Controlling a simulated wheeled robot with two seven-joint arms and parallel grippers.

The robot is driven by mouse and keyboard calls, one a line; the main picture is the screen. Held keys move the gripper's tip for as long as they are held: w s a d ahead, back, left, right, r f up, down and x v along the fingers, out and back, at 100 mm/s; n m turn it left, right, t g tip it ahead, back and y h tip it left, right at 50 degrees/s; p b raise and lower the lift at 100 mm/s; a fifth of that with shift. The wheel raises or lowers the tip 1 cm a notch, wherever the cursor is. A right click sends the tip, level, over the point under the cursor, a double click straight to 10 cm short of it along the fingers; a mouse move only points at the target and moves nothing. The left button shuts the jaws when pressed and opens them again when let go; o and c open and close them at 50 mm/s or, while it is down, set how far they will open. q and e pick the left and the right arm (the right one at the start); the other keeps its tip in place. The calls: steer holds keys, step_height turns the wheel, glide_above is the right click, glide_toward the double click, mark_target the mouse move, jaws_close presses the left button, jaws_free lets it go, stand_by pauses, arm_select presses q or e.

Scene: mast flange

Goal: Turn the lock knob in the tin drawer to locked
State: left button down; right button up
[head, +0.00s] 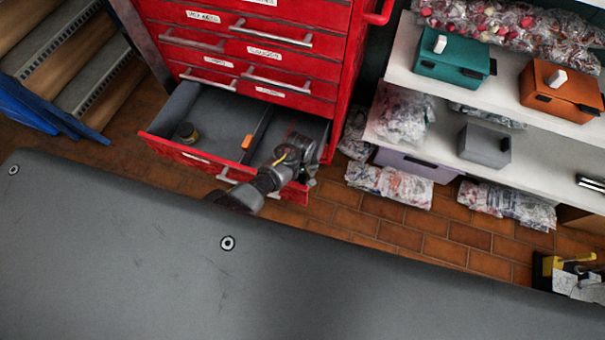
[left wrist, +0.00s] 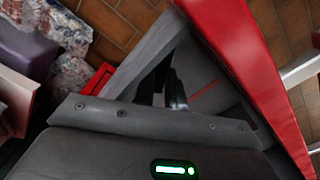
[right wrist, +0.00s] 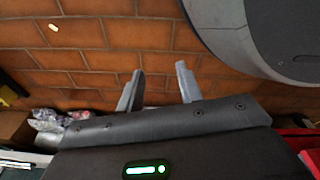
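The open drawer (head: 218,123) is at the bottom of a red tool chest, with a grey inside split by a divider. My left gripper (head: 308,172) is at the drawer's right compartment, near its front right corner. In the left wrist view its dark fingers (left wrist: 163,88) point down beside the grey drawer wall (left wrist: 140,68), close together. Whether they touch or hold something is hidden. I cannot make out the lock knob; my arm covers part of that compartment. My right gripper (right wrist: 160,82) is open and empty above the brick floor, outside the head view.
A round dark tin (head: 186,132) lies in the left compartment, and a small orange piece (head: 247,142) is at the divider. White shelves (head: 400,66) with boxes and bags stand at the right. Blue steps (head: 45,105) are at the left.

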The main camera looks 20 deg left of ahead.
arm_select(q)
steer(key=shift+d, duration=0.4)
steer(key=shift+a, duration=0.3)
steer(key=m+p, duration=0.1)
steer(key=m, duration=0.1)
steer(key=m+p, duration=0.1)
steer(key=shift+w+d+r+m, duration=0.15)
steer(key=shift+d+m, duration=0.05)
steer(key=shift+m, duration=0.2)
steer(key=shift+d+m+p, duration=0.1)
steer(key=shift+m+p, duration=0.25)
steer(key=shift+m, duration=0.75)
arm_select(e)
steer(key=s+d+f, duration=0.3)
steer(key=s, duration=0.4)
steer(key=shift+d+f, duration=0.15)
steer(key=shift+d, duration=0.25)
arm_select(q)
steer(key=shift+w, duration=0.1)
arm_select(e)
steer(key=shift+s, duration=0.2)
arm_select(q)
steer(key=c, duration=1.7)
jaws_free()
arm_select(e)
steer(key=shift+w, duration=0.1)
